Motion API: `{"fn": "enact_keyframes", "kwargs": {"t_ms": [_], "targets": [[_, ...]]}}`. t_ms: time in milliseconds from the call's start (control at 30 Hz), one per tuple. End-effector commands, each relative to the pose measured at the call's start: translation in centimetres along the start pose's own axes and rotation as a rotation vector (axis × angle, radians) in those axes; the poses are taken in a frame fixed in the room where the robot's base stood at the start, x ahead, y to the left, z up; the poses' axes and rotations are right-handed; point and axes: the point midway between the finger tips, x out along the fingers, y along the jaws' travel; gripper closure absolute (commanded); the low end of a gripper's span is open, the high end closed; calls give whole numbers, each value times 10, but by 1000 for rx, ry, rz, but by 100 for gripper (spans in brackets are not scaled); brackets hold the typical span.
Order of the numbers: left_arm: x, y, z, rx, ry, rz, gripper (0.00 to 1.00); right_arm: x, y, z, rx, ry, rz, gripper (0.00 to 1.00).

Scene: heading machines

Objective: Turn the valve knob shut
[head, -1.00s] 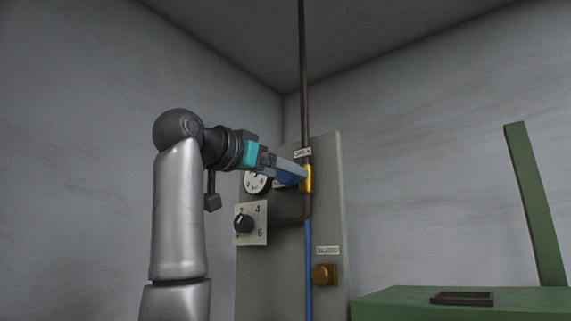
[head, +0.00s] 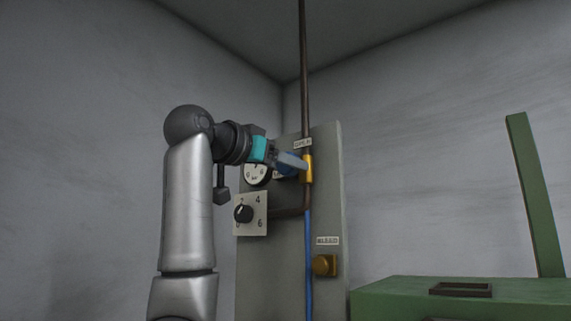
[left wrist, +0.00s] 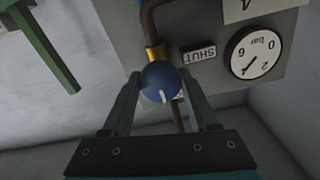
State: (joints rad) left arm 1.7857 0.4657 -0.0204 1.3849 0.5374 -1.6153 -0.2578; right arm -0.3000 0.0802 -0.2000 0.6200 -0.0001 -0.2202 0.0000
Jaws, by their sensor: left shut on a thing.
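The blue valve knob (left wrist: 161,82) sits on a brass valve body (head: 307,169) on the brown pipe of the grey panel. A white pointer line shows on its face. My left gripper (left wrist: 158,90) has one finger on each side of the knob and is shut on it; it also shows in the head view (head: 298,165), coming in from the left. In the left wrist view a SHUT label (left wrist: 199,53) is beside the knob, and another label is mostly hidden behind the fingers. My right gripper is in neither view.
A pressure gauge (left wrist: 255,53) is close to the knob. Below it in the head view are a numbered dial (head: 244,213) and a brass bleed knob (head: 324,265). A green machine (head: 400,300) with an upright post stands at the right.

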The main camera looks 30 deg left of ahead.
Motion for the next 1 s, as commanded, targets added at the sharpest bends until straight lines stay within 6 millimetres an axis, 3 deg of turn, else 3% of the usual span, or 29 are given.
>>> {"fn": "enact_keyframes", "kwargs": {"t_ms": [267, 667, 1000], "targets": [[0, 0, 0, 0, 1, 0, 96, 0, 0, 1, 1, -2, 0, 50], [0, 0, -1, -95, 2, 1, 96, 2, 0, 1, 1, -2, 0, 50], [0, 1, 0, -375, 1, 2, 96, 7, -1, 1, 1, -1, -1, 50]]}}
